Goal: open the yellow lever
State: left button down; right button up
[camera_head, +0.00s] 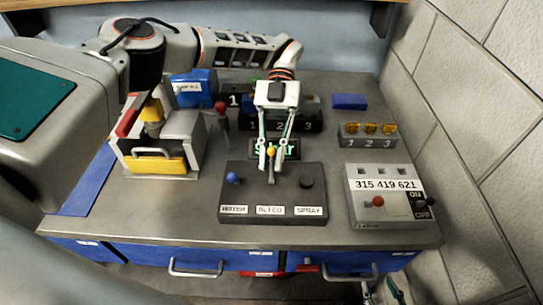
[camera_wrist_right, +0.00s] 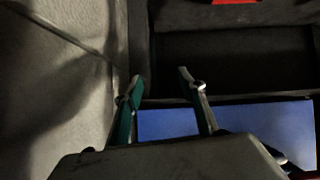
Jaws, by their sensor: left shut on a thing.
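A dark control box (camera_head: 240,202) sits at the front middle of the workbench in the head view. It carries a blue-knobbed lever (camera_head: 232,178) on the left, the yellow lever (camera_head: 271,152) in the middle and a black knob (camera_head: 306,182) on the right. The labels on its front read WATER, a blurred middle word and SPRAY. My left gripper (camera_head: 270,163) points down over the box, shut on the yellow lever, with the yellow knob showing between its fingers. My right gripper (camera_wrist_right: 165,85) is open and empty in the right wrist view, low by the bench front.
A grey panel (camera_head: 354,188) with a red knob and numbers stands to the right. Behind it is a small block with several yellow pieces (camera_head: 370,128). A white machine with a yellow handle (camera_head: 157,161) stands left. Blue drawers (camera_head: 245,258) line the front; a wall closes the right.

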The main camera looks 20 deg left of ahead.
aim_at(271, 151)
pick_arm(q)
jog(key=c, duration=2)
grip_release()
jog(key=shift+w, duration=0.1)
notch_tip(271, 151, up, 10)
